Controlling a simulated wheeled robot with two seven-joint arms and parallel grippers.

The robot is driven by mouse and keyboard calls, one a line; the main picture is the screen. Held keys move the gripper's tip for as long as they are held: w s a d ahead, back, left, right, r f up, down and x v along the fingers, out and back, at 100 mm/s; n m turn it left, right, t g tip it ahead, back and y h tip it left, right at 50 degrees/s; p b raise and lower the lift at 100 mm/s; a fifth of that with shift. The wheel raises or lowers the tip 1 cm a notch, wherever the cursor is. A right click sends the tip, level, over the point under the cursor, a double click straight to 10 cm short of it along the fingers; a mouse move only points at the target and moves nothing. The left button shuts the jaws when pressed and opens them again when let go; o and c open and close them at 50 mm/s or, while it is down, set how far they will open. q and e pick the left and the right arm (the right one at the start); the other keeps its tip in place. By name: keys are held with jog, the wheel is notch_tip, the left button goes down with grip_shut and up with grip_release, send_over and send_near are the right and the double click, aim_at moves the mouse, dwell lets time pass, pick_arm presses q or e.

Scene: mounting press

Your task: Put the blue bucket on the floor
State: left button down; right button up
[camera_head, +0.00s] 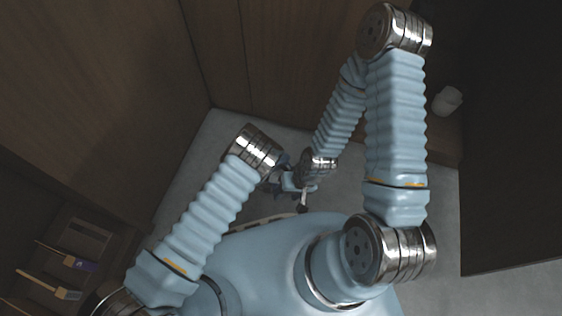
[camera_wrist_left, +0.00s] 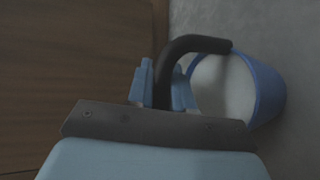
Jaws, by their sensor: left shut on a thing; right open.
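The blue bucket (camera_wrist_left: 270,92) shows in the left wrist view, right of my left gripper (camera_wrist_left: 163,84), with its open mouth and pale inside facing the camera. My left gripper is shut on its dark curved handle (camera_wrist_left: 197,42). Grey floor lies behind the bucket; I cannot tell whether it touches the floor. In the head view my left gripper (camera_head: 281,166) is near the middle, and the bucket cannot be clearly made out behind the arms. My right gripper (camera_head: 303,200) is open just below it, close to the left one.
Brown wooden panels (camera_head: 110,90) stand at the left and back. Grey floor (camera_head: 205,150) is bare between them and my body. A shelf (camera_head: 90,236) with brush-like items (camera_head: 48,284) is at the lower left. A white object (camera_head: 447,101) sits at the upper right.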

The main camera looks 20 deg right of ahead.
pick_arm(q)
jog(key=shift+f, duration=0.1)
jog(key=c, duration=1)
grip_release()
jog(key=p+v, duration=0.2)
jog(key=v, duration=1)
jog(key=shift+s, duration=0.1)
